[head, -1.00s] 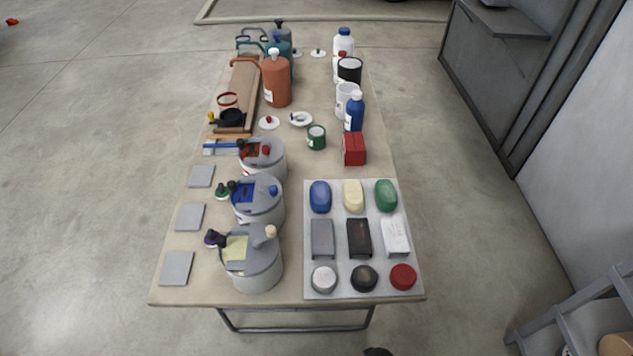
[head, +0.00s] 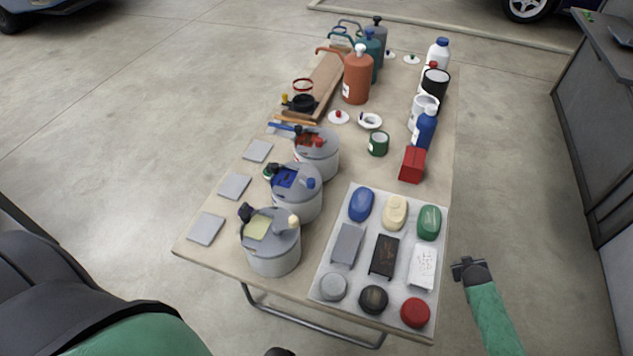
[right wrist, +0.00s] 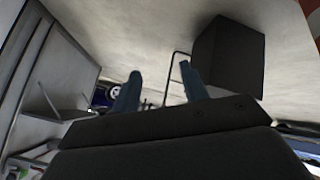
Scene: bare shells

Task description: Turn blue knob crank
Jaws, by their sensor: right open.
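Three grey pots stand in a row on the table's left side. The middle pot (head: 296,203) has a blue panel (head: 285,177) on its lid, a small blue knob (head: 311,183) at its right and a dark handle with a green part at its left. The front pot (head: 272,250) has a yellow panel and a cream knob. The back pot (head: 318,158) has a red panel. My right gripper (head: 468,263) is open and empty, off the table's right edge, far from the pots. Its two separated fingers (right wrist: 160,72) show in the right wrist view. My left gripper is out of view.
A pale tray (head: 328,283) with soaps, blocks and round pieces covers the table's front right. Several bottles and cans line the far right, near a red box (head: 412,164). Flat grey tiles (head: 207,229) lie along the left edge. A grey cabinet (head: 600,120) stands at right.

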